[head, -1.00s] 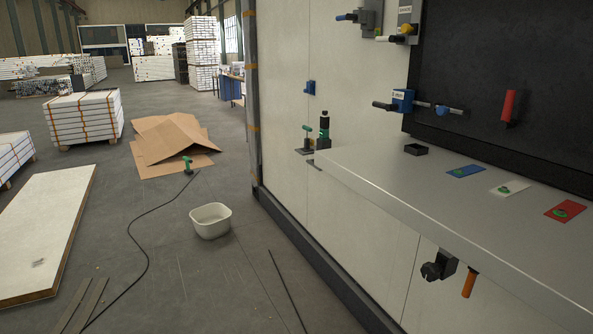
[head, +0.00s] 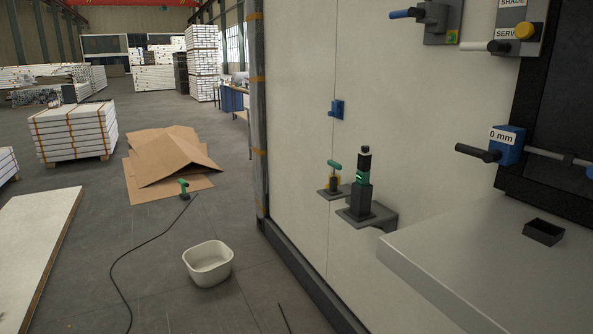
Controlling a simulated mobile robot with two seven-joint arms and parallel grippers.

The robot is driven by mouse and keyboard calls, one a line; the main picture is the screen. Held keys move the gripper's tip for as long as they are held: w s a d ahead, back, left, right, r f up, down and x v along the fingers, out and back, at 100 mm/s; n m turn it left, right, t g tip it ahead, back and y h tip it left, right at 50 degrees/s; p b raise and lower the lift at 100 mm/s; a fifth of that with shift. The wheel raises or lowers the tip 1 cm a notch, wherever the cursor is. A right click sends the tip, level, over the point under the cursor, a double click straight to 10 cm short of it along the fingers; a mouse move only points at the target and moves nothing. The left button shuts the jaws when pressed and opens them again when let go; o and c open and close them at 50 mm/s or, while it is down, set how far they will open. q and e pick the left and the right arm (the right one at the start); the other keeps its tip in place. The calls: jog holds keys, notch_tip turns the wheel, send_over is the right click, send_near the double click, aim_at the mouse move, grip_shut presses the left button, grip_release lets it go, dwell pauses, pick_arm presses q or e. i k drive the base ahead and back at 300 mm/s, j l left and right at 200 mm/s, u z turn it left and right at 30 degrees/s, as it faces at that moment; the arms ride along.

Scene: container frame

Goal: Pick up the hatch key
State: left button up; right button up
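A green T-handled tool (head: 335,171) stands upright on a small dark wall bracket, with a yellow part behind its stem. It looks like a key, but I cannot tell for sure that it is the hatch key. Another green-handled piece (head: 183,188) stands on the floor by the cardboard, at the end of a black cable. It is too small to tell what it is. Neither of my grippers is in view, and nothing is seen touching either green piece.
A black and green device (head: 362,185) stands on a bracket just right of the T-handled tool. A grey worktop (head: 470,260) with a small black tray (head: 543,231) juts out at right. A white tub (head: 208,263) and cardboard (head: 165,160) lie on the floor.

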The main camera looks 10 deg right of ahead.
aim_at(335, 166)
jog(key=i+z, duration=0.2)
jog(key=i, duration=0.3)
jog(key=i+j+z, duration=0.2)
jog(key=i, duration=0.25)
jog(key=i+j+z, duration=0.2)
jog(key=i, duration=0.25)
